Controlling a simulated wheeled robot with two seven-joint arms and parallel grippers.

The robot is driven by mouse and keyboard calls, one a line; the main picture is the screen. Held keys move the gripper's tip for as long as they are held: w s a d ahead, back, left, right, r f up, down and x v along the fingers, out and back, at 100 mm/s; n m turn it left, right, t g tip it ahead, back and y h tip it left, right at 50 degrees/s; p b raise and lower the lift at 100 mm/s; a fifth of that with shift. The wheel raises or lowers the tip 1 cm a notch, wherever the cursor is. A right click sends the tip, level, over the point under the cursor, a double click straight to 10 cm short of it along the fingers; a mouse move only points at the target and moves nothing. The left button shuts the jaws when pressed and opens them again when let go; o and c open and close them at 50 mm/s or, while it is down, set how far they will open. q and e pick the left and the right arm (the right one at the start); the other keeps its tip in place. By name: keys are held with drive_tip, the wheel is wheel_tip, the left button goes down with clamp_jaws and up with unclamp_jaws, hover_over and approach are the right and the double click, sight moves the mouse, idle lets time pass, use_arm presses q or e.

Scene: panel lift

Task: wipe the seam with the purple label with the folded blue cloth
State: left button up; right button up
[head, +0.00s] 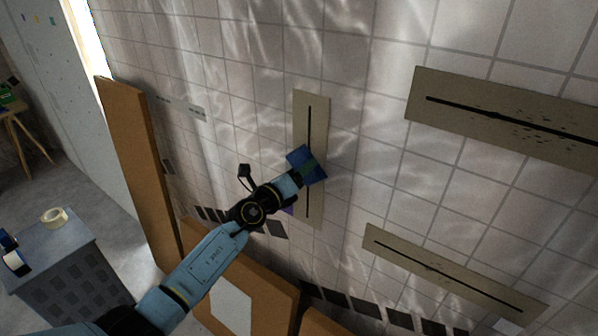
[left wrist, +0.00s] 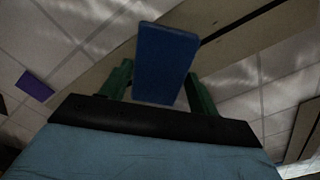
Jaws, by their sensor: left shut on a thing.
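The folded blue cloth (head: 306,164) is held by my left gripper (head: 300,174) against or just in front of the middle of a narrow upright beige panel (head: 312,101) with a dark vertical seam (head: 309,125). The left wrist view shows the cloth (left wrist: 166,62) between the green fingers of my left gripper (left wrist: 160,88), which are shut on it. I cannot tell whether the cloth touches the seam. The purple label (head: 288,210) is partly hidden by my left arm, beside the panel's lower left; it also shows in the left wrist view (left wrist: 35,86). My right gripper is out of view.
Two other beige panels with dark seams are on the tiled wall, at upper right (head: 480,112) and lower right (head: 450,277). Brown boards (head: 135,165) lean at left. A grey crate (head: 62,262) carries a tape roll (head: 54,216).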

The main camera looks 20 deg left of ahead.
sight(303, 158)
use_arm(q)
drive_tip(key=shift+r+p, duration=0.6)
drive_tip(key=shift+r, duration=0.3)
drive_tip(key=shift+d+r, duration=0.1)
drive_tip(key=shift+r, duration=3.3)
